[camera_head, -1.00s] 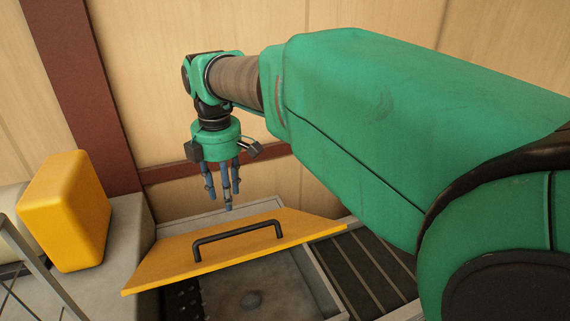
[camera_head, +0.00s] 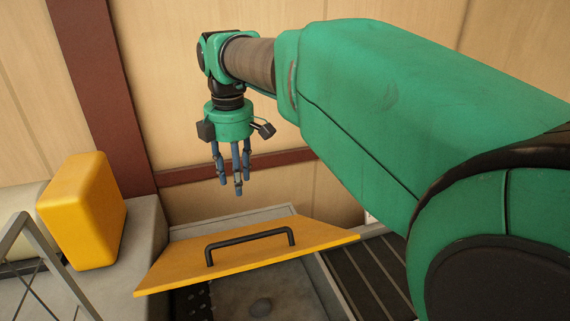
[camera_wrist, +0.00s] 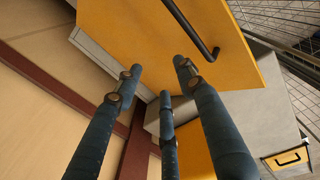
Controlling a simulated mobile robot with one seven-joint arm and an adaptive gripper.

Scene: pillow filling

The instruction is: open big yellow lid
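The big yellow lid (camera_head: 290,247) stands tilted up over a grey bin (camera_head: 290,290), and its opening shows below the lid's near edge. A black bar handle (camera_head: 250,239) is on the lid's face. My gripper (camera_head: 235,185) hangs fingers down above and behind the lid, apart from it and from the handle. In the wrist view its blue fingers (camera_wrist: 160,90) are spread with nothing between them. The lid (camera_wrist: 160,40) and the handle (camera_wrist: 190,30) also show there, beyond the fingertips.
A yellow rounded block (camera_head: 82,210) sits on a grey ledge at left, near a metal frame (camera_head: 45,250). A dark slatted section (camera_head: 360,275) lies right of the bin. A wooden wall with a red-brown beam (camera_head: 105,90) stands close behind my gripper.

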